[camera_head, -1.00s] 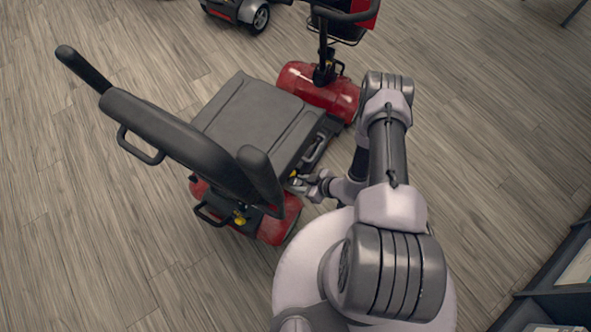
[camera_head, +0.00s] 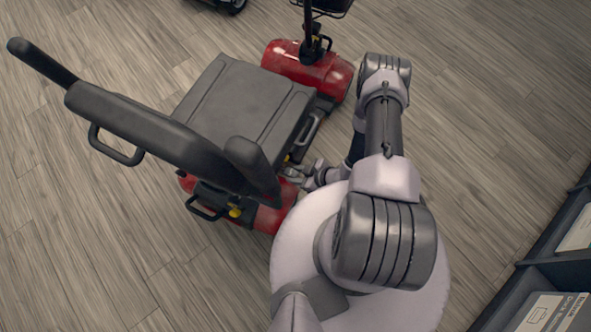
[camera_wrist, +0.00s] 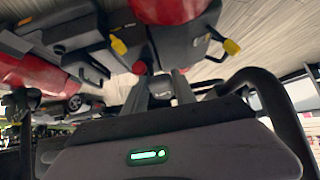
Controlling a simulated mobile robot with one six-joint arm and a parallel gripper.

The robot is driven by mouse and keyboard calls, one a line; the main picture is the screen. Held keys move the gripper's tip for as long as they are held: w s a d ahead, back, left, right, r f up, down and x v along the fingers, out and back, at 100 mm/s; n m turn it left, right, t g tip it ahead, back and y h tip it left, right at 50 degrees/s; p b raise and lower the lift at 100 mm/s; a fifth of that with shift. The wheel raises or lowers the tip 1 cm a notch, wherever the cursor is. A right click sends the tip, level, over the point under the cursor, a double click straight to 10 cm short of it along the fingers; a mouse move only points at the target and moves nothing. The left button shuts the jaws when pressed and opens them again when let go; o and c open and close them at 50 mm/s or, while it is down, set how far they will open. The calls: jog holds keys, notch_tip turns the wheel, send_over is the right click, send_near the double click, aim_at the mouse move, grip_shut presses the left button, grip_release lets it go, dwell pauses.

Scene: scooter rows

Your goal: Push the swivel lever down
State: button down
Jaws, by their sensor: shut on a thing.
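The red scooter with a black seat (camera_head: 245,110) stands beside my arm in the head view. My gripper (camera_head: 294,171) is low at the seat's right side, near the seat base. In the wrist view my gripper's fingers (camera_wrist: 162,88) reach in under the seat, between dark parts and red bodywork (camera_wrist: 168,8). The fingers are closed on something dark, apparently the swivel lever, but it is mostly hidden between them. Two yellow-tipped parts (camera_wrist: 118,46) and (camera_wrist: 231,46) show on either side, apart from the fingers. The lever's angle cannot be told.
The seat's backrest and armrests (camera_head: 170,140) stand to the left of my gripper. The red front cover (camera_head: 308,68) and steering column are ahead. A dark shelf (camera_head: 535,275) with boxes is at the lower right. The wooden floor on the right is clear.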

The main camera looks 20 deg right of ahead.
jog(key=shift+s+f, duration=0.15)
jog(key=c, duration=1)
grip_release()
jog(key=p+v, duration=0.6)
jog(key=v, duration=1.1)
jog(key=shift+p, duration=0.4)
jog(key=shift+d, duration=0.1)
